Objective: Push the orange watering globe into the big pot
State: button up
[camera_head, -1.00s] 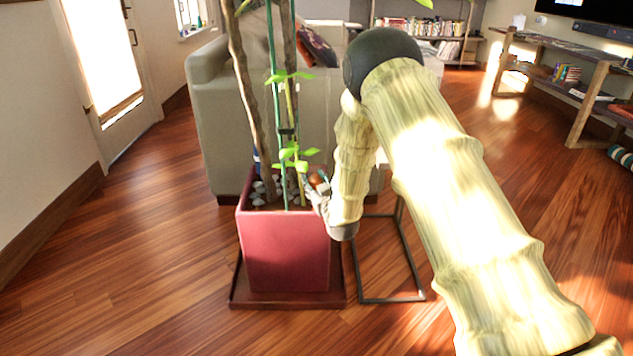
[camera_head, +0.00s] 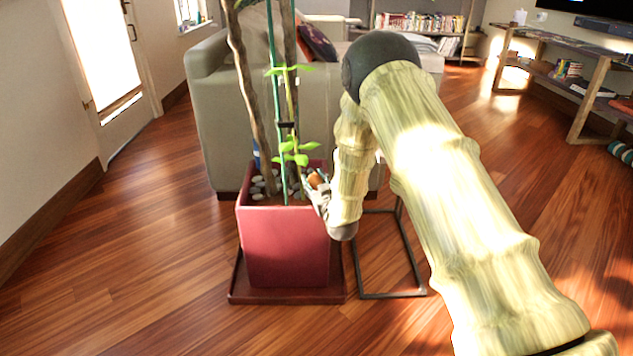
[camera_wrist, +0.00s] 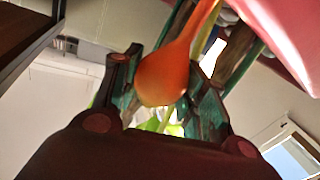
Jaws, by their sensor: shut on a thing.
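The orange watering globe (camera_wrist: 165,75) shows in the wrist view between the fingers of my gripper (camera_wrist: 165,90), which is shut on it. Its round bulb faces the camera and its narrower stem points up in that view. In the head view a small orange-brown part of the globe (camera_head: 317,179) shows at my gripper (camera_head: 314,188), beside the right rim of the big pot. The big pot (camera_head: 285,250) is square and red, with grey stones and a tall plant in it. The globe's tip is hidden in the head view, so I cannot tell whether it touches the soil.
The pot stands on a dark square tray (camera_head: 285,297). A thin black metal frame (camera_head: 392,294) stands right of it. A grey sofa (camera_head: 222,130) is close behind. Stems and a green stake (camera_head: 272,80) rise beside my gripper. The floor at left is clear.

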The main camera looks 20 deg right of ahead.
jog(key=shift+f+b, duration=0.8)
jog(key=shift+f, duration=1.2)
jog(key=o, duration=1.1)
jog(key=o, duration=0.4)
jog(key=s+r+p, duration=0.2)
jog(key=s+p, duration=0.2)
jog(key=s, duration=0.3)
jog(key=shift+d, duration=0.15)
